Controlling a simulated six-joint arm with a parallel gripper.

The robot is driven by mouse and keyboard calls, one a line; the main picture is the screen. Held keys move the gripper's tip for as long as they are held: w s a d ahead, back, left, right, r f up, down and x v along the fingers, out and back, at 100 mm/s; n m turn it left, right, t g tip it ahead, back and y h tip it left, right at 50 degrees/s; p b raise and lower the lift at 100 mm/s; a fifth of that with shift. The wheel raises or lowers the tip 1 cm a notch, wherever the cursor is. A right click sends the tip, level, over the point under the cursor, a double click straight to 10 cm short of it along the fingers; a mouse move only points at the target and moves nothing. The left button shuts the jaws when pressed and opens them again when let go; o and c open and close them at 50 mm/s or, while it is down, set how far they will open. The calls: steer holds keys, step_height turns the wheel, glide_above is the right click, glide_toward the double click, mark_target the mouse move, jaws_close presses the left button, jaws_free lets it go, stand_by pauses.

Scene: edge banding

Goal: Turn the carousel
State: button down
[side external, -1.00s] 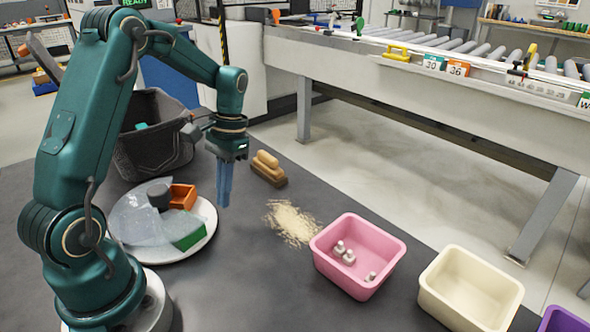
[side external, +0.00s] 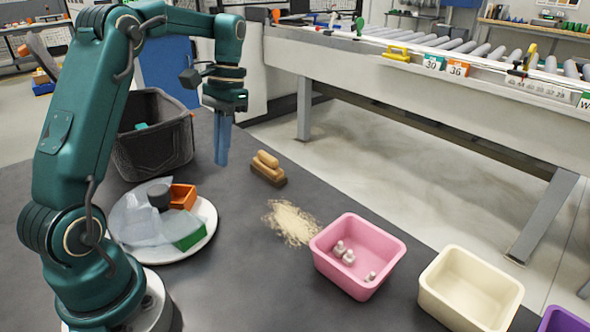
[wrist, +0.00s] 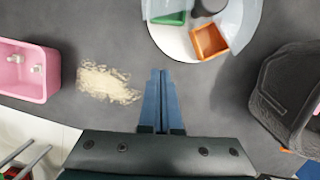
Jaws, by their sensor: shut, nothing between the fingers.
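The carousel (side external: 206,233) is a round white plate at the lower left in the side view. On it stand an orange bin (side external: 182,197), a green bin (side external: 190,238), clear pale compartments (side external: 150,222) and a dark knob (side external: 158,197) in the middle. The carousel also shows at the top of the wrist view (wrist: 172,37), partly cut off. My gripper (side external: 222,163) points down with blue fingers, shut and empty. It is above the table behind and right of the carousel, apart from it. The fingertips also show in the wrist view (wrist: 160,72).
A dark bin (side external: 155,150) stands behind the carousel. A wooden brush (side external: 268,170) and a pile of shavings (side external: 290,222) lie to the right. A pink bin (side external: 358,288) with small metal parts, a cream bin (side external: 470,315) and a purple bin (side external: 565,322) stand farther right.

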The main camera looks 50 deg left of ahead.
glide_toward(208, 224)
steer(key=f, duration=0.1)
steer(key=w+f, duration=0.1)
steer(key=f, duration=0.1)
steer(key=shift+w+a+f, duration=0.3)
steer(key=shift+f, duration=0.1)
steer(key=shift+s+d+f, duration=0.15)
steer(key=shift+s+f, duration=0.05)
steer(key=shift+s, duration=0.35)
steer(key=shift+s+d+f, duration=0.1)
steer(key=shift+s+f, duration=0.1)
steer(key=shift+s, duration=0.35)
steer(key=shift+s+d, duration=0.25)
steer(key=shift+s, duration=0.6)
steer(key=shift+s, duration=0.1)
steer(key=shift+s+d, duration=0.3)
steer(key=shift+d, duration=0.1)
